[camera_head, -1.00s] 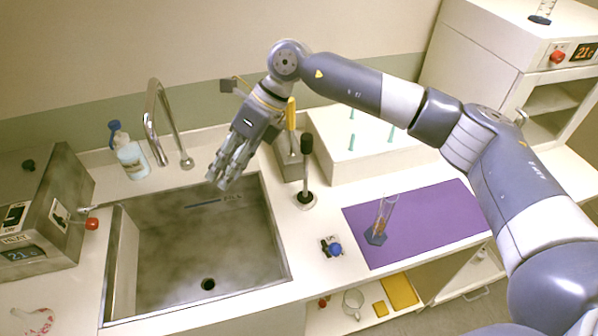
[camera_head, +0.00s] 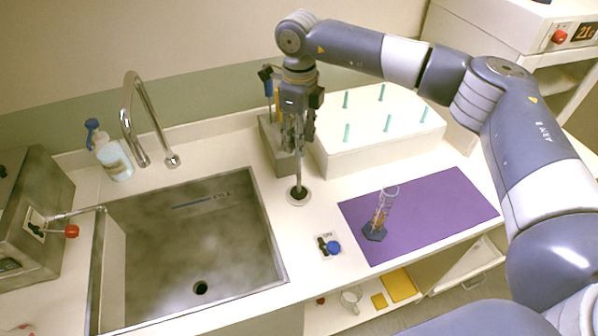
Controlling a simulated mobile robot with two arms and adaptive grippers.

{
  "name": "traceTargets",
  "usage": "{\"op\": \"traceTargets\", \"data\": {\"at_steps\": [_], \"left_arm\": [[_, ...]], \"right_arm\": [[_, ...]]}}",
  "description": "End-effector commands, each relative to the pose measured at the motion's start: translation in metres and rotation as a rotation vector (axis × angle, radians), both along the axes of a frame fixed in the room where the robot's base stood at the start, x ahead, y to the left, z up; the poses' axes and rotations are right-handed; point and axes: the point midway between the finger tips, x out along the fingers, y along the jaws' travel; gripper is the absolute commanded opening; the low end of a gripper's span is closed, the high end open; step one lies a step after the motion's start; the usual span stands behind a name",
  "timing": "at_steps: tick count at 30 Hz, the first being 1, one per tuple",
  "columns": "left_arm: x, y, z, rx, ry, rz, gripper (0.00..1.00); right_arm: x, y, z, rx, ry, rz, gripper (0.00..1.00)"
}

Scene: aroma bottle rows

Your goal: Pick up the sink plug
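The sink plug (camera_head: 298,180) stands upright on the counter just right of the sink, its thin rod rising from a dark foot in a pale round base. My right gripper (camera_head: 298,145) points down directly above it, with its fingers at the upper part of the rod. The plug's black handle is hidden by the fingers, and I cannot tell whether they grip it. The sink (camera_head: 262,215) is empty, with a dark drain hole (camera_head: 200,288) near its front. My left gripper is not in view.
A grey holder (camera_head: 272,142) with upright tools stands close behind my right gripper. A white block with teal pegs (camera_head: 375,147) is to its right. A purple mat (camera_head: 440,215) carries a glass cylinder (camera_head: 384,212). A faucet (camera_head: 140,120) and soap bottle (camera_head: 112,158) stand at the back left.

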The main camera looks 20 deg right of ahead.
Motion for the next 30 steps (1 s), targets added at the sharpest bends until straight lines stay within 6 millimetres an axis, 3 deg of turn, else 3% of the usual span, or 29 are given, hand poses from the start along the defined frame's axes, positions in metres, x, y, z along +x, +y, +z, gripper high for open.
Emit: {"op": "traceTargets", "data": {"at_steps": [4, 12, 20, 25, 30], "left_arm": [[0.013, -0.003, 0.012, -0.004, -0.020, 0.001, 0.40], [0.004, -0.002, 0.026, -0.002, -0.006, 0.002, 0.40], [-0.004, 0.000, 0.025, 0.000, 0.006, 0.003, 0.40], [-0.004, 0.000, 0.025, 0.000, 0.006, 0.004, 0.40], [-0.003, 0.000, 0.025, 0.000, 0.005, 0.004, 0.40]], "right_arm": [[-0.001, 0.000, -0.016, -0.001, 0.004, 0.000, 0.34], [-0.001, 0.000, -0.055, 0.001, 0.001, 0.001, 0.34], [0.000, 0.000, -0.060, 0.001, 0.000, 0.001, 0.34], [0.000, 0.000, -0.060, 0.001, 0.000, 0.001, 0.00], [0.000, 0.001, -0.059, 0.002, -0.001, 0.001, 0.00]]}}
